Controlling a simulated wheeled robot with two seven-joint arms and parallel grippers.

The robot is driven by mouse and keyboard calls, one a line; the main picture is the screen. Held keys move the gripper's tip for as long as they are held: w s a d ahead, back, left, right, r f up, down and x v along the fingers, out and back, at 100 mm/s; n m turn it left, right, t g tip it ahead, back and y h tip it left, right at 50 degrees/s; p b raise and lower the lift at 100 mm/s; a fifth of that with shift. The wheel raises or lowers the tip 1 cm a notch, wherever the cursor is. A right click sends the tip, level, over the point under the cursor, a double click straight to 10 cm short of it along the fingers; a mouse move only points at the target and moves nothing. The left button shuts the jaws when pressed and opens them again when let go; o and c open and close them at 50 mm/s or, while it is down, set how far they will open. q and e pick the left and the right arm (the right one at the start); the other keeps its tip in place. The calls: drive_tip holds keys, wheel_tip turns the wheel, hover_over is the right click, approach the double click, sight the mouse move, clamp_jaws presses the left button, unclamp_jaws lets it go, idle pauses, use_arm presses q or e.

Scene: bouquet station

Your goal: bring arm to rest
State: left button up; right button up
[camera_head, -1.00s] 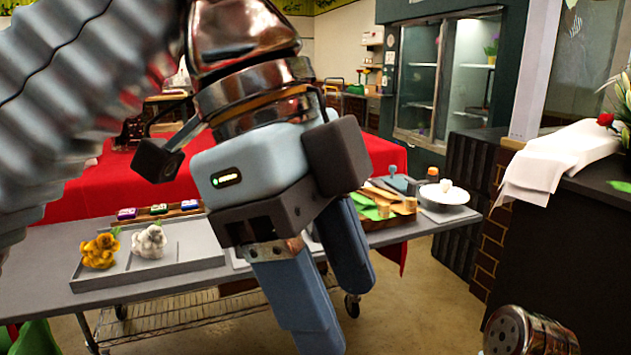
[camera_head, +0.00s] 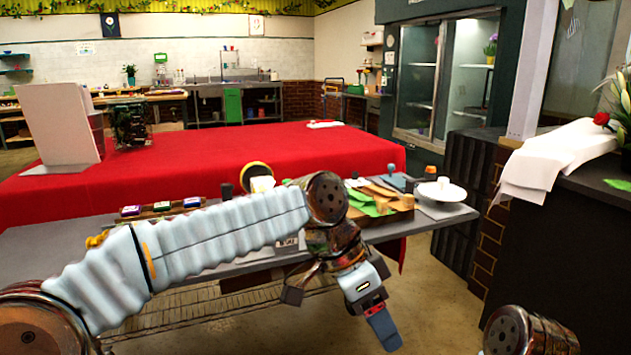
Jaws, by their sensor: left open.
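My left arm comes in from the lower left and reaches across the front of the grey table (camera_head: 35,250). My left gripper (camera_head: 383,332) hangs in front of the table's near edge, fingers pointing down. It is open, and I see nothing between the fingers, though they overlap from this angle. Of my right arm, only a metal part shows at the bottom right; its gripper is out of view.
A wooden tray (camera_head: 393,222) with green and tan pieces and a white bowl (camera_head: 441,191) stand on the table's right. Small coloured boxes (camera_head: 161,207) sit behind my left arm. A red-covered table (camera_head: 230,160) is beyond. A dark counter (camera_head: 570,260) is at right.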

use_arm(q)
drive_tip(key=w+a+f+n, duration=0.2)
drive_tip(key=f+n, duration=0.1)
drive_tip(key=f, duration=0.7)
drive_tip(key=w+a+f+n, duration=0.2)
drive_tip(key=f, duration=0.8)
drive_tip(key=w+a+f+n, duration=0.2)
drive_tip(key=a+f+n, duration=0.1)
drive_tip(key=f, duration=0.7)
drive_tip(key=s+a+f+n+t, duration=0.1)
drive_tip(key=s+a+f+n, duration=0.3)
drive_tip(key=s+a+f, duration=0.2)
drive_tip(key=s+a+f+n+t+y, duration=0.1)
drive_tip(key=s+a+f+n, duration=0.3)
drive_tip(key=s+f, duration=0.6)
wheel_tip(320, 180, down, 4)
drive_tip(key=a, duration=0.2)
drive_tip(key=shift+a+r+n, duration=0.25)
drive_tip(key=shift+a+n, duration=0.15)
drive_tip(key=shift+c, duration=0.2)
